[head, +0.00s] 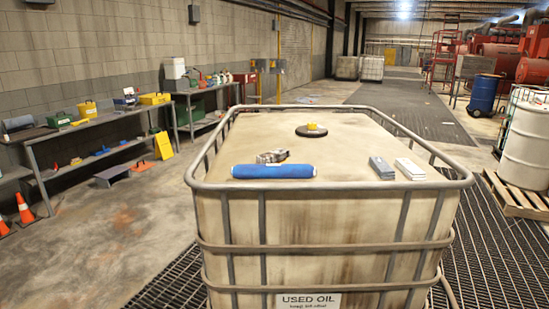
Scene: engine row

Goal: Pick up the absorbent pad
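A large used oil tank (310,237) in a metal cage stands right in front of me. On its top, near the front left, lies a blue roll (273,171). Towards the front right lie a blue-grey flat block (381,168) and a white flat block (410,168), side by side and apart. I cannot tell for sure which of these is the absorbent pad. Neither of my grippers shows in the head view.
The cage's top rail (330,183) runs around the tank top. Workbenches (85,130) line the left wall. A blue drum (483,95) stands at the right.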

